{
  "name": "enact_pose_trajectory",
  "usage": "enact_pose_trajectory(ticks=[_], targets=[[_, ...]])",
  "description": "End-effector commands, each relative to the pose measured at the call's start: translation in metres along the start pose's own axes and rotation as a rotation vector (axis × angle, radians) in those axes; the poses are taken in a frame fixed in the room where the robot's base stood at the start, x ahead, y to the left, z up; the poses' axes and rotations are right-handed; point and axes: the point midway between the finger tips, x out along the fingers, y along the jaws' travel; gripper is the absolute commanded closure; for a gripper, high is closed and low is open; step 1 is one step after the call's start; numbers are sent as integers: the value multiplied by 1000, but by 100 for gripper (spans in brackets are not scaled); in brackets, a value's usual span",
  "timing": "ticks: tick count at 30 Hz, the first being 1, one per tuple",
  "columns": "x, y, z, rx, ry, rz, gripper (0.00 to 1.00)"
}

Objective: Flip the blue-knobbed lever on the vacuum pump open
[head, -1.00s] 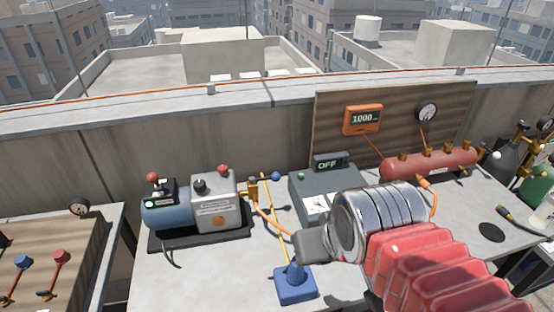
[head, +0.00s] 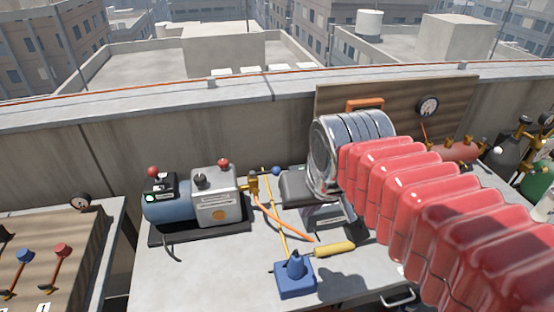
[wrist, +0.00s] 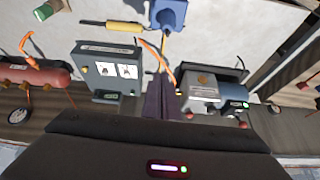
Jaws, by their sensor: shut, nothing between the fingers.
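The vacuum pump (head: 215,195) stands on a dark tray at the left of the bench, with a blue motor and a grey body. It also shows in the wrist view (wrist: 203,88). A brass valve (head: 252,186) is on its right side. The lever's blue knob (head: 276,171) sticks out to the right of the valve. My gripper (head: 284,188) is shut and empty. In the head view it appears just right of and below the knob; I cannot tell whether they touch. In the wrist view the dark fingers (wrist: 161,100) point between the pump and a grey box, and I cannot make out the knob.
The grey box (wrist: 105,75) is mostly hidden behind my gripper in the head view. A blue stand (head: 295,280) and a yellow-handled tool (head: 334,248) lie at the front. An orange hose (head: 285,225) runs from the valve. A red manifold (head: 455,150) is at right.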

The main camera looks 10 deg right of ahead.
Motion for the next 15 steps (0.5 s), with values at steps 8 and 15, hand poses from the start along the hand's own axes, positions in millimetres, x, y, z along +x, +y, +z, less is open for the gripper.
enact_pose_trajectory(ticks=[8,15], targets=[[9,1,-58,26,-22,12,100],[23,2,-105,50,-40,21,100]])
